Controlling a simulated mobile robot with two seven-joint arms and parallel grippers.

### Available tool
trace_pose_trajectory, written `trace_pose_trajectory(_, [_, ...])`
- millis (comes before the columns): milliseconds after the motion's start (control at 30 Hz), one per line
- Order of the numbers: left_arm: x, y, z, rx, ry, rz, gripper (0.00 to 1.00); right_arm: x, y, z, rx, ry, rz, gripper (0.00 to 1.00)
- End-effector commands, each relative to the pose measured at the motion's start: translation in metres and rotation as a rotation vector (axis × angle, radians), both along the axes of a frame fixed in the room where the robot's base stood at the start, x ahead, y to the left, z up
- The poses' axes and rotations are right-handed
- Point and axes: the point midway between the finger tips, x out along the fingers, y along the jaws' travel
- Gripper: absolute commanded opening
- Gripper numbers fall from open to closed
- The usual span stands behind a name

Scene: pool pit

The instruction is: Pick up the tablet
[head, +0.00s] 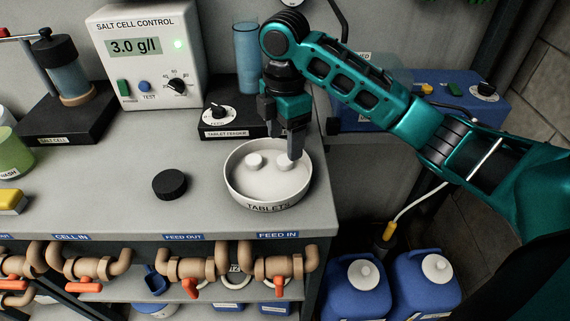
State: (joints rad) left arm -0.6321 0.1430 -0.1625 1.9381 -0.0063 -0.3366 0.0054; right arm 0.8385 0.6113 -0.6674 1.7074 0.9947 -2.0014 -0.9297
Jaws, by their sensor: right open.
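A white bowl (241,191) labelled "TABLETS" stands near the right end of the grey bench. Two round white tablets are in it: the left tablet (254,160) and the right tablet (284,164). My right gripper (286,150) points down over the back right of the bowl, with its fingers close to the right tablet. It is open. One finger partly overlaps the right tablet's edge in the picture; I cannot tell whether they touch. My left gripper is not in view.
A black disc (170,184) lies left of the bowl. The tablet feeder (233,126) stands behind the bowl, with a blue cylinder (246,58) above. The salt cell control box (146,60) stands at the back. The bench between disc and bowl is clear.

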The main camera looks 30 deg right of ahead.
Motion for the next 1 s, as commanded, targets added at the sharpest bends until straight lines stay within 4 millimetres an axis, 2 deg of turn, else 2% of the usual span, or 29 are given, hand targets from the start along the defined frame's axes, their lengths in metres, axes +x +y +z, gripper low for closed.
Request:
trace_pose_trajectory(333, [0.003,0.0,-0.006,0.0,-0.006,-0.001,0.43,0.0,-0.003,-0.046,-0.001,0.003,-0.001,0.67])
trace_pose_trajectory(600, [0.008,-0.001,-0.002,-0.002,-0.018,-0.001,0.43,0.0,-0.003,-0.05,0.0,-0.001,0.0,0.67])
trace_pose_trajectory(1000, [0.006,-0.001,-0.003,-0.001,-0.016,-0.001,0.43,0.0,-0.003,-0.049,0.0,-0.001,0.0,0.28])
